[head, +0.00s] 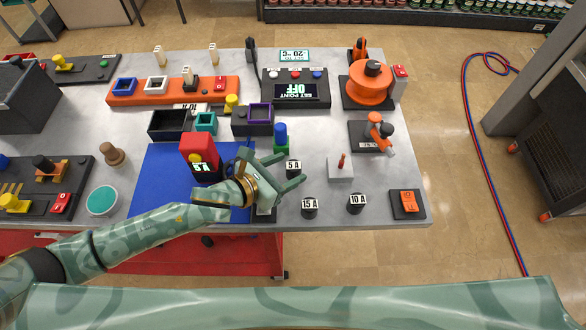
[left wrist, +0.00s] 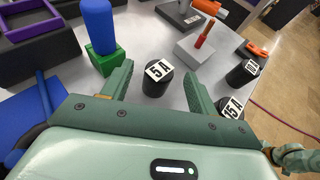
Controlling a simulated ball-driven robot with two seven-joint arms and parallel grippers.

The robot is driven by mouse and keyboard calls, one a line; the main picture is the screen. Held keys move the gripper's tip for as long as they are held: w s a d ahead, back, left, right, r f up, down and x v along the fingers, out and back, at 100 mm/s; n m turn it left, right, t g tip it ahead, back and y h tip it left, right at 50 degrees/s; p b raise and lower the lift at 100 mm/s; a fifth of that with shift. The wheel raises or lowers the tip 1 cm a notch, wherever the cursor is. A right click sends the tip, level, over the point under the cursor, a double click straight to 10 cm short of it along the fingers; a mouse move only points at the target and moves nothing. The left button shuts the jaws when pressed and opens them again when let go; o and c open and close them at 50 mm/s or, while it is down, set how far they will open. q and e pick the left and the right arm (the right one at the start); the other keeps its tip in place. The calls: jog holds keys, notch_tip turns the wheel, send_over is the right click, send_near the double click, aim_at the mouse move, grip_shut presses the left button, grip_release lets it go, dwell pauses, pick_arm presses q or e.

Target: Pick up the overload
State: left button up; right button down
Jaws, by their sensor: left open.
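Three black cylinders with white labels stand on the grey table: 5 A (head: 293,167), 15 A (head: 309,208) and 10 A (head: 356,204). They look like the overloads. My left gripper (head: 291,170) is open and empty, low over the table at the 5 A cylinder. In the left wrist view, the 5 A cylinder (left wrist: 156,79) stands upright between and ahead of the two open fingers (left wrist: 159,82). I cannot tell whether a finger touches it. The 15 A cylinder (left wrist: 231,107) and the 10 A cylinder (left wrist: 242,74) are right of the fingers. My right gripper is not in view.
A blue and green part (head: 281,137) stands close behind the left fingers. A grey block with a red lever (head: 341,169) is to their right. A red pump-like unit (head: 200,155) sits on a blue mat (head: 150,180) at left. The table's front edge is near.

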aim_at(291, 167)
pick_arm(q)
jog(key=x, duration=0.3)
jog(key=shift+w+f, duration=0.1)
jog(key=c, duration=1.1)
jog(key=shift+o, duration=0.2)
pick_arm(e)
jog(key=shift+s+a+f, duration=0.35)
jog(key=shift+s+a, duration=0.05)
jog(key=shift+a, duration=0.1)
